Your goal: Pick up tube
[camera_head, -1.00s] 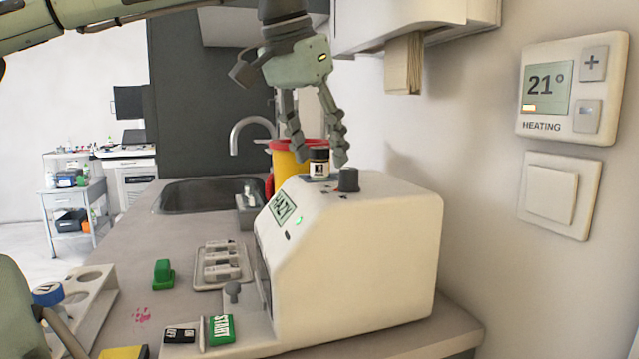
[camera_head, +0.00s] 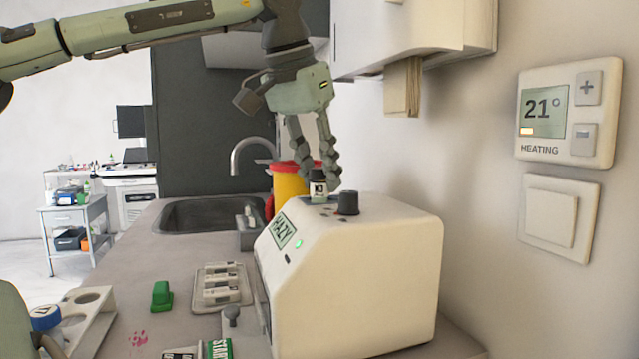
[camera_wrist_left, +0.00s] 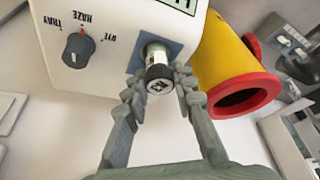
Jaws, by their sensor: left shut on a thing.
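The tube (camera_head: 317,191), small with a black cap and a pale label, stands upright at the blue square socket (camera_wrist_left: 136,63) on top of the white machine (camera_head: 370,270). In the left wrist view the tube (camera_wrist_left: 157,58) points its cap toward the camera. My left gripper (camera_head: 319,177) comes down from above and is shut on the tube near its cap, one finger on each side. The tube's lower end is hidden, so I cannot tell whether it is clear of the socket. My right gripper is not in view.
A black knob (camera_head: 348,203) is close to the tube. A yellow bin with a red rim (camera_head: 289,185) stands behind the machine. A sink (camera_head: 205,214), a tray of vials (camera_head: 222,286), a green block (camera_head: 161,296) and a white rack (camera_head: 90,310) are to the left.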

